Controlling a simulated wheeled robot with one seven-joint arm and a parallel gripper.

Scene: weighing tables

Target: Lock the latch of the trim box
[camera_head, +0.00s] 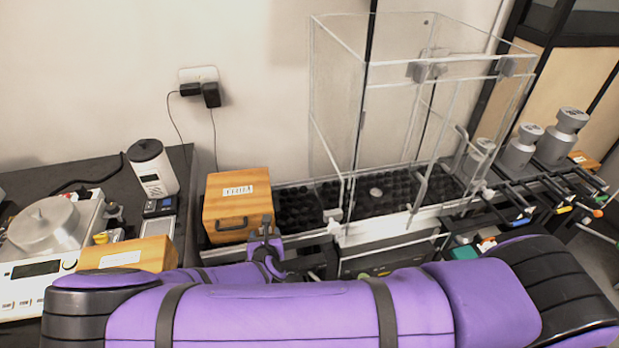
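A wooden box (238,200) with a white label on its lid and a dark handle (231,224) on its front stands left of the glass case. Its label is too small to read surely, so I cannot tell if it is the trim box. A second wooden box (150,252) with a white label sits lower left, partly hidden by my purple arm. No latch can be made out on either. My gripper (266,228) is at the front right corner of the first box, close to it; whether they touch is unclear. Its fingers are too small to read.
A tall clear case (335,130) stands over a black studded tray (300,212) right of the box. A balance (50,230) and a white cylindrical device (152,168) stand left. Metal weights (520,150) stand on rails at right. My arm hides the front.

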